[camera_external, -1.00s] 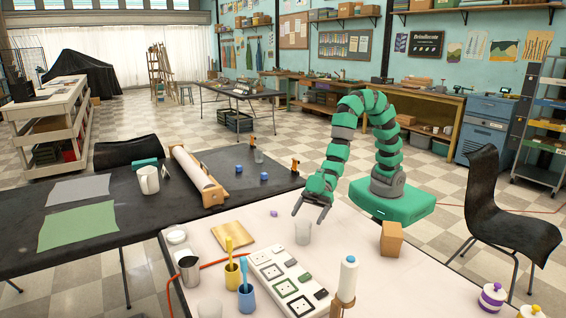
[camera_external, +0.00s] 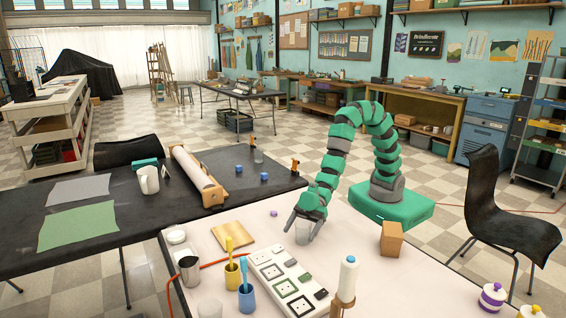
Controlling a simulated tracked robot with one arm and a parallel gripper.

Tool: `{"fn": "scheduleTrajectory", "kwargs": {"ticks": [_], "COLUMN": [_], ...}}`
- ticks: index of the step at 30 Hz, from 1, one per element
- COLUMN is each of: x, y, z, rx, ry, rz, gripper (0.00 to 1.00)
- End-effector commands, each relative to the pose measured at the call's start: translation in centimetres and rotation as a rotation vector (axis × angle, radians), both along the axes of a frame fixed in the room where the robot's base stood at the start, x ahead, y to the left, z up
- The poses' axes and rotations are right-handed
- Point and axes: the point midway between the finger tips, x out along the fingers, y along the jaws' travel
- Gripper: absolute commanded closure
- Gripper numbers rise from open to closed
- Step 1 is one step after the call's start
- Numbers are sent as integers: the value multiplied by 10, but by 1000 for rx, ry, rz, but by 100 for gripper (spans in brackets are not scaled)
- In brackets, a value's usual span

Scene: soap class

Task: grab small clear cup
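The small clear cup (camera_external: 302,238) stands upright on the white table, behind the white tray of square dishes. My gripper (camera_external: 303,229) is low over it, with one finger to the left of the cup and the other to its right. The fingers look spread wider than the cup, so the gripper appears open. Any contact is too small to make out. My gripper hides part of the cup's top.
The white tray (camera_external: 289,283) lies just in front of the cup. A yellow cup (camera_external: 232,274) and blue cup (camera_external: 246,297) hold brushes at left. A wooden board (camera_external: 233,235) lies behind them.

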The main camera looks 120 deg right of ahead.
Motion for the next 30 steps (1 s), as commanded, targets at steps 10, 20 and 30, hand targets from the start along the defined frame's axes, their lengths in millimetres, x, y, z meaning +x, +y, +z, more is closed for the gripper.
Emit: {"fn": "scheduleTrajectory", "kwargs": {"ticks": [10, 20, 30], "x": [0, 0, 1], "y": [0, 0, 0], "z": [0, 18, 80], "rx": [0, 0, 1], "ry": [0, -1, -5], "rz": [0, 0, -1], "gripper": [67, 67, 67]}}
